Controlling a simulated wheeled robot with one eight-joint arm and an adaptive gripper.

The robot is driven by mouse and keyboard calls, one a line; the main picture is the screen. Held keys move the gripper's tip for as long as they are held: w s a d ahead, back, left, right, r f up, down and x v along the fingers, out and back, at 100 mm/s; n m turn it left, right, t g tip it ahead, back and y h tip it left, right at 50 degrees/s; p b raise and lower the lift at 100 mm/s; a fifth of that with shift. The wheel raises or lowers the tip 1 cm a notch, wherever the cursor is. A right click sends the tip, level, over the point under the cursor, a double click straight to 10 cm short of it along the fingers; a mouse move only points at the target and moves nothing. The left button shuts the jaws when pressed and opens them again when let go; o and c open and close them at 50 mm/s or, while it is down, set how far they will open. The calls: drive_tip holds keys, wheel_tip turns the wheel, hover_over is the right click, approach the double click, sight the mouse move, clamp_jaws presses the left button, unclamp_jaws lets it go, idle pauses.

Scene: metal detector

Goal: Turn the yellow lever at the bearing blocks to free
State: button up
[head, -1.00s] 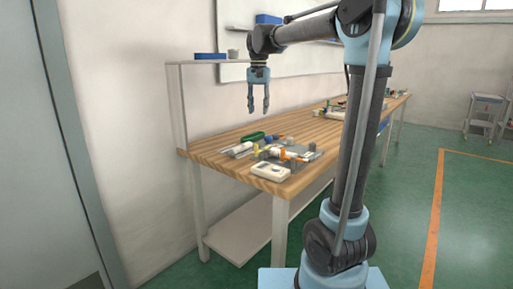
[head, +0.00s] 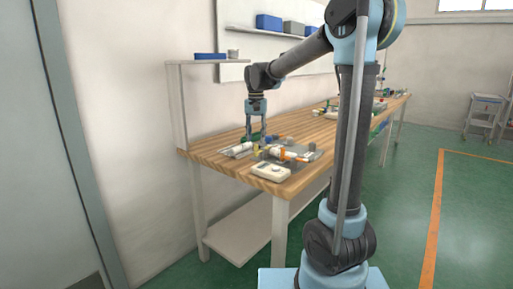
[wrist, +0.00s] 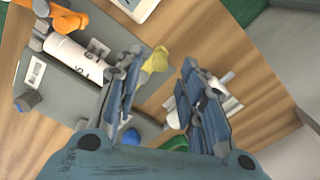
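The yellow lever (wrist: 155,60) shows in the wrist view at the end of the white cylinder's grey plate, close to my fingertips. In the head view it is a small yellow spot (head: 257,152) just below my gripper (head: 256,142). My gripper is open and empty, with the lever roughly between its two fingertips (wrist: 162,62), nearer the left one; I cannot tell whether they touch. The bearing blocks are small grey pieces by the white cylinder (wrist: 75,57), partly hidden by the left finger. An orange lever (wrist: 55,17) sits at the cylinder's other end.
A white device with a screen (head: 270,171) lies at the near edge of the wooden bench (head: 222,163). A blue part (wrist: 131,137) and a green part (wrist: 174,145) lie beneath my fingers. A second white part (wrist: 175,118) is partly behind the right finger.

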sight(256, 145)
drive_tip(key=shift+f, duration=2.4)
drive_tip(key=shift+c, duration=0.3)
clamp_jaws()
